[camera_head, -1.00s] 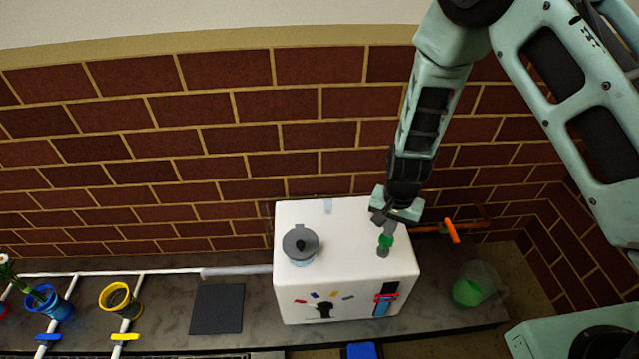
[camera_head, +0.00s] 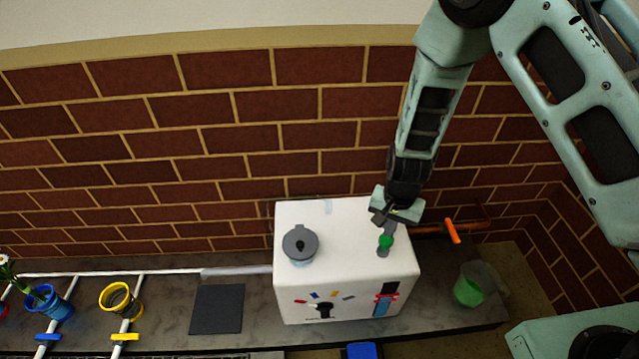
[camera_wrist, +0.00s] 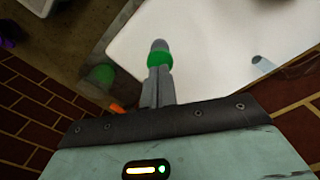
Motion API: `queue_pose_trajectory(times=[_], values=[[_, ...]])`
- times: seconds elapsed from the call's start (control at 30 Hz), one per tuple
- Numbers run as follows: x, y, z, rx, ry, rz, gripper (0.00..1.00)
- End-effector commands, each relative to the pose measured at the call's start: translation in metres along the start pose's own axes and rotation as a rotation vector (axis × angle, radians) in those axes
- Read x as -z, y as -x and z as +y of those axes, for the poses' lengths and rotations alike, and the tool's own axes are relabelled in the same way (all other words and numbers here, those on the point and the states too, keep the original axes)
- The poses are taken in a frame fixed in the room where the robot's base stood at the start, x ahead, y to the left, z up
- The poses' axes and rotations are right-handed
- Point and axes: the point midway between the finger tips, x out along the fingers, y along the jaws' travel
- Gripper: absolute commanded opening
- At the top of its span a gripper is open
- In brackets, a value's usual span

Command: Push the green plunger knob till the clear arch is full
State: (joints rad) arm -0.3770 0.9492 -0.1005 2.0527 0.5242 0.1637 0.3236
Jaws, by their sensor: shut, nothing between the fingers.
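The green plunger knob (camera_head: 386,242) is on the right part of the white box's top (camera_head: 350,225). In the wrist view the green knob (camera_wrist: 160,57) is just beyond my fingertips, with a grey piece past it. My gripper (camera_head: 388,229) is shut and empty, pointing down over the knob. The tips look to be at the knob; I cannot tell if they touch. A small pale clear strip (camera_head: 328,206) at the box's back edge may be the clear arch; its fill cannot be made out.
A grey-lidded pot (camera_head: 300,244) stands on the box's left. A clear cup with green content (camera_head: 468,291) stands right of the box, near an orange-handled pipe (camera_head: 452,230). Left are a dark mat (camera_head: 217,309), a yellow ring holder (camera_head: 120,300) and a blue pot (camera_head: 54,305).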

Motion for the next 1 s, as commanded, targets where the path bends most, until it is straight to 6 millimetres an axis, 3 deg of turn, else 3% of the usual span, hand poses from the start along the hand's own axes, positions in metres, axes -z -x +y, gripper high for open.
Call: queue_pose_trajectory(times=[0.37,1.0], values=[[0.0,-0.002,0.0,0.0,0.0,0.0,0.0],[0.0,-0.026,0.0,-0.001,0.0,0.0,0.0]])
